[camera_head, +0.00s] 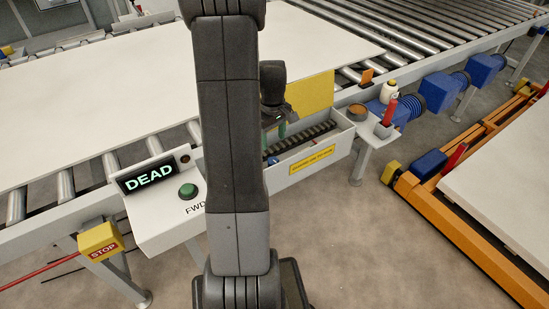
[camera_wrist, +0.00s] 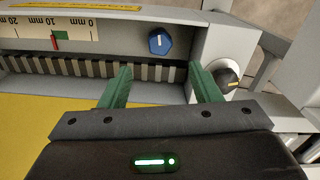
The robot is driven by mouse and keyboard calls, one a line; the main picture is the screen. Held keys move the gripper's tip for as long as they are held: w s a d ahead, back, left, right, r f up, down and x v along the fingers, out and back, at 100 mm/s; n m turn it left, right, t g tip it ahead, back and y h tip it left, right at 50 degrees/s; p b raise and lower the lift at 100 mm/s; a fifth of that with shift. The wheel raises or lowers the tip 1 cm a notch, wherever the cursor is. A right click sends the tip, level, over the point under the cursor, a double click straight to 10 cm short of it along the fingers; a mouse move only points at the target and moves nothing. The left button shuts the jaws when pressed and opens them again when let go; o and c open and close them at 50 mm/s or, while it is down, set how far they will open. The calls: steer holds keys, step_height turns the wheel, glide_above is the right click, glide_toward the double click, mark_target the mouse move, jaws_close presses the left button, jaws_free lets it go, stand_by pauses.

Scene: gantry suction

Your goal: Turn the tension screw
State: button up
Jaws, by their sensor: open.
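The tension screw appears to be the blue hex head (camera_wrist: 159,41) with a white line across it, on the pale housing wall in the wrist view. My gripper (camera_wrist: 160,70) has its two green fingers spread apart, pointing towards that wall. The screw head lies beyond the fingertips, roughly centred between them in the picture, and nothing is held. A scale (camera_wrist: 50,32) marked in mm is left of the screw, with a red pointer and a green band near 10. In the head view my arm hides part of the housing (camera_head: 340,147), and the gripper is partly visible inside it.
A dark toothed belt (camera_wrist: 75,69) runs below the screw. A console (camera_head: 160,225) with a DEAD display and green button stands left. A yellow panel (camera_head: 310,94) rises behind the housing.

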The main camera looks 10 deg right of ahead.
mark_target(273, 159)
step_height(273, 159, down, 10)
steer(key=shift+r, duration=0.1)
stand_by(0.4)
steer(key=c, duration=1)
